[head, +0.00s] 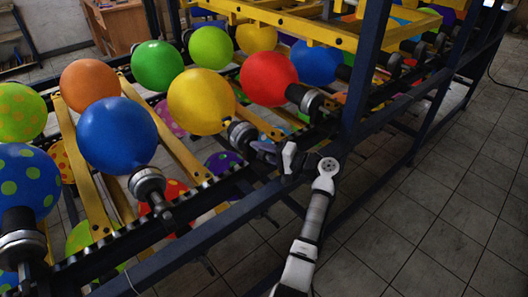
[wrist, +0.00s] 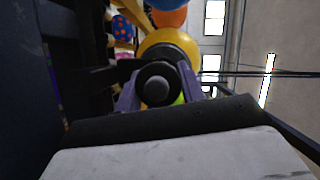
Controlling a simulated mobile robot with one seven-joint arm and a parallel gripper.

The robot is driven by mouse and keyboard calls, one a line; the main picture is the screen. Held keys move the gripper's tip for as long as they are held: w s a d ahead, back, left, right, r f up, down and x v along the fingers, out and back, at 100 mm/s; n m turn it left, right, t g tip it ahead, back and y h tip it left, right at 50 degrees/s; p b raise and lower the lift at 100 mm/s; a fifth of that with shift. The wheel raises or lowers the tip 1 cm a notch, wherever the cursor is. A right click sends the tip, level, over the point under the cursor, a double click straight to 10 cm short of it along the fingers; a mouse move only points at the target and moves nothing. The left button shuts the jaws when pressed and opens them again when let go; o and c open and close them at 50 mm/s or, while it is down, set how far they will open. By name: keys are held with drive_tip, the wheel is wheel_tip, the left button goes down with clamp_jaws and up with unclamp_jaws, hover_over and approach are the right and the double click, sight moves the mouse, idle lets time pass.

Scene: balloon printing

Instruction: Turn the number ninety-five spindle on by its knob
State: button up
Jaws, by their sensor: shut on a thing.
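My gripper (head: 264,152) is at the front rail, at the outer end of the spindle (head: 242,134) that carries the yellow balloon (head: 201,101). In the wrist view the two purple-grey fingers (wrist: 158,84) are shut on a round black knob (wrist: 156,92), one on each side. The knob faces the camera, and the yellow balloon (wrist: 170,42) shows behind it. In the head view my gripper hides the knob. I cannot read any spindle number, nor tell whether the spindle is on.
More balloons sit on spindles along the rack: a blue one (head: 117,136) to the left and a red one (head: 269,79) to the right. A dark blue upright post (head: 363,70) stands right of my gripper. Open tiled floor (head: 430,215) lies in front of the rack.

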drive_tip(key=o, duration=1)
drive_tip(key=b+v, duration=0.4)
drive_tip(key=v, duration=1)
drive_tip(key=shift+a+r, duration=0.1)
